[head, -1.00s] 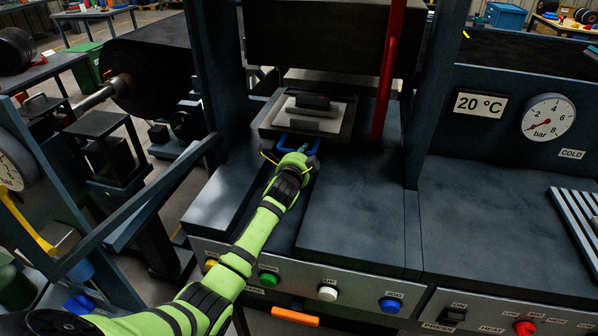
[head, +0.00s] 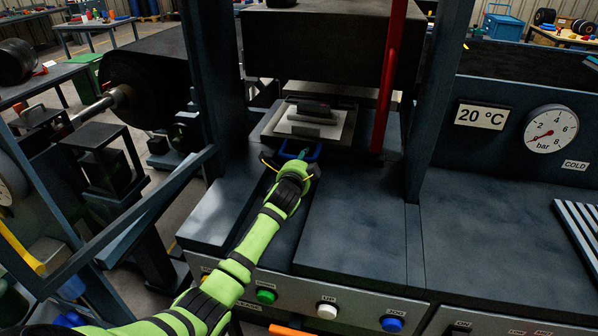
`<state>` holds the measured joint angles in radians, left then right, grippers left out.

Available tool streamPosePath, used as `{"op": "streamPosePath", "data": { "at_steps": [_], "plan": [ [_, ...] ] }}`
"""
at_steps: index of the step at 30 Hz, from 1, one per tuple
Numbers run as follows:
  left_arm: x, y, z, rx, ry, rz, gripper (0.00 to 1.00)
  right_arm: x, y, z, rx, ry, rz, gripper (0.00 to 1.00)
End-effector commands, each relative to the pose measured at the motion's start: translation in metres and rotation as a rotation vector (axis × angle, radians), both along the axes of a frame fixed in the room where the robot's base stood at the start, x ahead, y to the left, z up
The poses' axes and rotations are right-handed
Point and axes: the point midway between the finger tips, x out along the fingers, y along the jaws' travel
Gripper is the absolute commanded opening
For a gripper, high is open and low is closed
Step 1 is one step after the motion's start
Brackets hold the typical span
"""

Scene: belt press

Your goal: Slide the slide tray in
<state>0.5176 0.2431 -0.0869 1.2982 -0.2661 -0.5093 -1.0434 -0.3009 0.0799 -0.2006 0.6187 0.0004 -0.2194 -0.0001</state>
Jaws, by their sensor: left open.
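The slide tray (head: 335,141) is a flat dark tray with a pale plate and a dark block (head: 312,108) on it. It sits under the raised black press block (head: 330,50), between the two uprights. A blue handle (head: 314,156) is at its front edge. My left gripper (head: 298,162) is at the handle, its fingers pointing toward the tray. It is open, and my green hand hides part of the handle; I cannot tell whether it touches. My right gripper is out of view.
A red vertical bar (head: 388,85) stands right of the tray. Dark uprights (head: 212,85) flank the press opening. The bench top (head: 350,225) before the tray is clear. A front panel carries green (head: 266,296), white (head: 327,311) and blue (head: 392,324) buttons.

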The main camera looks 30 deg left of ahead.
Motion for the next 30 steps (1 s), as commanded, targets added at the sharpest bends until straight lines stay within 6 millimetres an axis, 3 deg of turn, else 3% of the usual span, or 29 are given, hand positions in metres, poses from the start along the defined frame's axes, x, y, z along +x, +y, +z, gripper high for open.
{"op": "streamPosePath", "data": {
  "at_steps": [18,24,30],
  "plan": [
    [-0.09,-0.022,0.02,0.001,-0.001,-0.002,0.49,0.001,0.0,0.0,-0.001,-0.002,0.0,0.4],
    [-0.105,-0.025,0.024,0.001,-0.002,-0.001,0.49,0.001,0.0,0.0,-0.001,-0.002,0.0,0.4],
    [-0.107,-0.026,0.024,0.0,-0.001,-0.001,0.49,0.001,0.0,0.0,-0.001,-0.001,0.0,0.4]
  ]
}}
